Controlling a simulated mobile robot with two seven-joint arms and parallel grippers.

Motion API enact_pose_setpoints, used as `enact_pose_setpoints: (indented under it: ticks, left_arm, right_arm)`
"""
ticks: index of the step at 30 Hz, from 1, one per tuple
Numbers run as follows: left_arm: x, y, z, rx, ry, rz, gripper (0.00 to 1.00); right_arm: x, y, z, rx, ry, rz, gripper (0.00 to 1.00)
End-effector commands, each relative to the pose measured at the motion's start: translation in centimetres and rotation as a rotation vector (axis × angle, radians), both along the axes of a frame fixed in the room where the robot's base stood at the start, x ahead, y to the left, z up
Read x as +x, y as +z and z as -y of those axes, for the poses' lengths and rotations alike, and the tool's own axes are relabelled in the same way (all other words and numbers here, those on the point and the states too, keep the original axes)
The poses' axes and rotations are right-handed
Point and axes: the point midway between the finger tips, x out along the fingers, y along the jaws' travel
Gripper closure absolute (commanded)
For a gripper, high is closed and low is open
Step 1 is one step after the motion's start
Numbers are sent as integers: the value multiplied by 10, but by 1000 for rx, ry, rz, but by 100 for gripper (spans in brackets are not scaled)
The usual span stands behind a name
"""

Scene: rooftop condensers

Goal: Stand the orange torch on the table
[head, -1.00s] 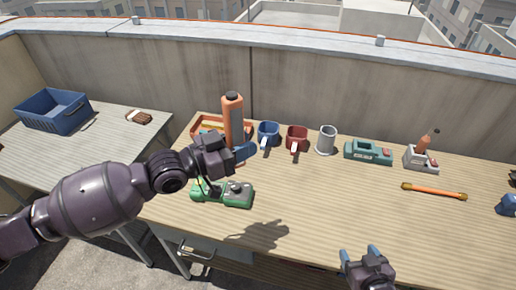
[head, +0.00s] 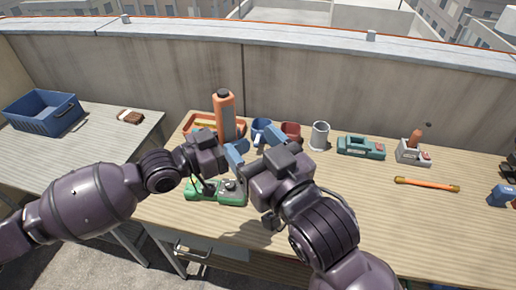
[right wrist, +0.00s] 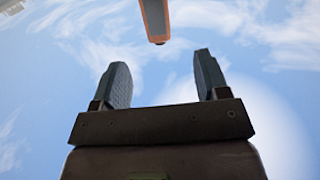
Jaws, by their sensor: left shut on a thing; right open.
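The orange torch (head: 224,117), a cylinder with a dark cap, is upright in my left gripper (head: 227,148), which is shut on it over the left part of the wooden table (head: 390,225). Its lower end is hidden behind the gripper, so I cannot tell the gap to the table. My right gripper (head: 256,146) is open and empty, just right of the torch. In the right wrist view its two fingers (right wrist: 162,80) are apart against sky, and part of an orange thing, likely the torch (right wrist: 155,18), shows beyond them.
A green device (head: 201,190) sits below the left gripper. A teal device (head: 361,147), grey holder (head: 412,153) and orange stick (head: 427,184) lie right. The front right tabletop is clear.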

Motion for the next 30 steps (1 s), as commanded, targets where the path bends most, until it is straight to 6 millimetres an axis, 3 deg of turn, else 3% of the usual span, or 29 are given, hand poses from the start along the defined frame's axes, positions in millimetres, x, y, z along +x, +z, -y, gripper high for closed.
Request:
enact_pose_setpoints:
  ticks: [3,11,30]
  left_arm:
    - [0,0,0,-1,0,0,99]
    - [0,1,0,-1,0,0,99]
    - [0,1,0,-2,0,1,99]
  right_arm:
    - [-10,5,3,1,-9,-37,32]
    - [0,-1,1,2,-24,-82,32]
    - [83,-1,-42,0,-24,-80,32]
